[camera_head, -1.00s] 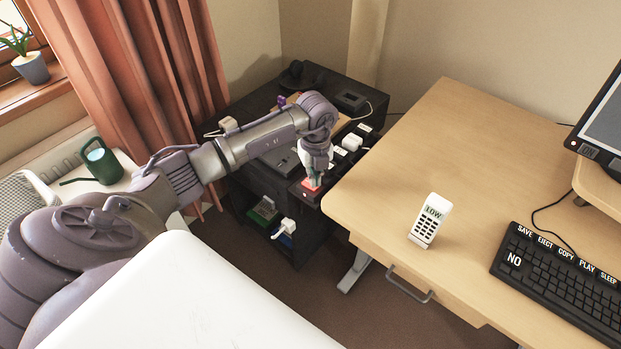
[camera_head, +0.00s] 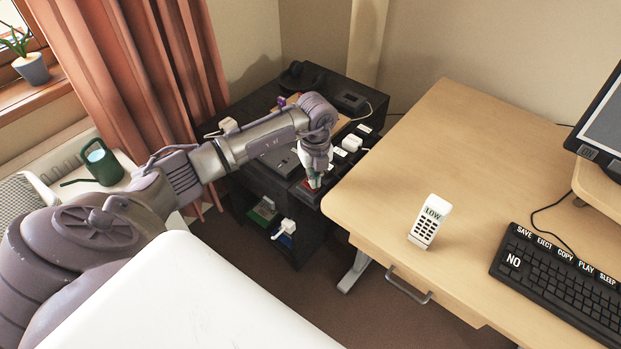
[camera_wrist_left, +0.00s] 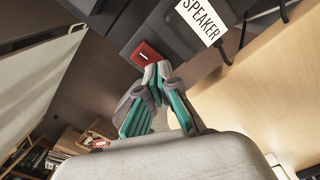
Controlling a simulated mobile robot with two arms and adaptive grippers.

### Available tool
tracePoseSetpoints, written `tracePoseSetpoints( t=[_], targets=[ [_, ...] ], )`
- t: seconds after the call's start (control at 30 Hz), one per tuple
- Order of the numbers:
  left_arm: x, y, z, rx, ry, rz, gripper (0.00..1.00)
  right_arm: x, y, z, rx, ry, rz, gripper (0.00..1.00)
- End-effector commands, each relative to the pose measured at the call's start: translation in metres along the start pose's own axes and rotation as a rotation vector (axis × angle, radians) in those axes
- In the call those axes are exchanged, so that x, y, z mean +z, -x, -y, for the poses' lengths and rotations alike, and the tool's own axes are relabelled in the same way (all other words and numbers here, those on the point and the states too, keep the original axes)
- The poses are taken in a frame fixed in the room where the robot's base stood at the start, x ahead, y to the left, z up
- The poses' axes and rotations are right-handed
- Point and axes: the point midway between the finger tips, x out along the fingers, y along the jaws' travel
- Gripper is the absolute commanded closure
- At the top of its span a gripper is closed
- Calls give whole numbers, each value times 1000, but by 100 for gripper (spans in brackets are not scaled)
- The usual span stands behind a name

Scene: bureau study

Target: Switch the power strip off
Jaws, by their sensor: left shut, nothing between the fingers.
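The power strip (camera_head: 303,194) is a dark bar on the black cabinet, with white plugs and labels along it. Its red rocker switch (camera_wrist_left: 146,53) is at the near end, dark red and not glowing. In the wrist view the strip (camera_wrist_left: 172,38) carries a label reading SPEAKER. My left gripper (camera_head: 314,184) points down at the switch end of the strip. In the wrist view my left gripper (camera_wrist_left: 158,68) is shut and empty, its fingertips at the edge of the red switch, seemingly touching it. In the head view the gripper partly hides the switch.
A white plug (camera_head: 352,142) sits farther along the strip. A green watering can (camera_head: 103,162) is at the left. Floor below the desk is open.

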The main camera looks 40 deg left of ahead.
Motion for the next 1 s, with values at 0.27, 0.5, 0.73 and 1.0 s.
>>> tracePoseSetpoints(
  t=[0.27,0.5,0.73,1.0],
  targets=[
    [0,28,0,-2,0,1,100,-2,23,0,0,0,0,60],
    [0,47,0,-2,-1,1,100,-3,39,0,0,0,0,60],
    [0,60,0,-1,-1,1,100,-4,49,0,-1,1,0,60],
    [0,59,0,-1,-1,1,100,-4,48,0,-1,1,0,60]
  ],
)
